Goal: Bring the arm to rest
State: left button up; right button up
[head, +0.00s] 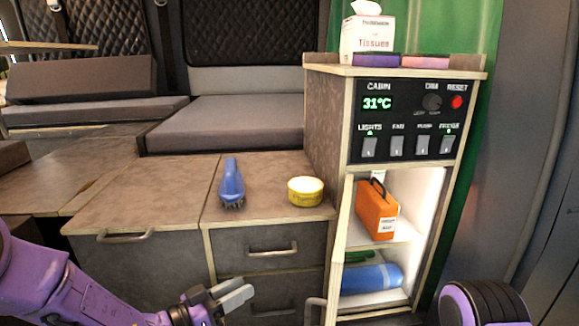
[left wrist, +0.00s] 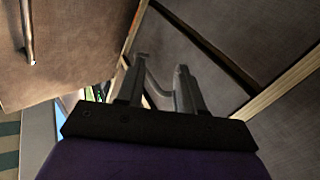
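My left arm comes in from the lower left of the head view. Its gripper (head: 245,290) is in front of the lower drawer of the grey-brown cabinet (head: 140,190). In the left wrist view its two fingers (left wrist: 161,64) stand apart with nothing held between them. A handle shows behind the fingers there, and I cannot tell its exact distance. A purple and black part of my right arm shows at the bottom right of the head view. The right gripper is not seen.
The lit fridge (head: 425,195) is open, holding an orange box (head: 375,212) and a blue bottle (head: 372,278). Its door (head: 340,245) juts toward me. A tissue box (head: 367,38) tops the control cabinet.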

pick_arm(q)
jog(key=s+a+f+n+y, duration=0.3)
jog(key=a+f+n+y, duration=0.25)
jog(key=f, duration=0.45)
jog(key=s+a+f+n+y, duration=0.4)
jog(key=a+f+n+y, duration=0.15)
jog(key=f, duration=0.35)
jog(key=s+a+f+g+y, duration=0.2)
jog(key=s+f, duration=0.2)
jog(key=s, duration=0.4)
jog(key=s+a+f+n+g+y, duration=0.1)
jog(key=s+a+f+g+y, duration=0.1)
jog(key=s, duration=0.6)
jog(key=s+a+f+n+g+y, duration=0.1)
jog(key=s+a+f+g+y, duration=0.1)
jog(key=s+f, duration=0.4)
jog(key=shift+s+a+f+g, duration=0.25)
jog(key=shift+s+a+g, duration=0.35)
jog(key=shift+s+g, duration=0.45)
jog(key=shift+w, duration=0.1)
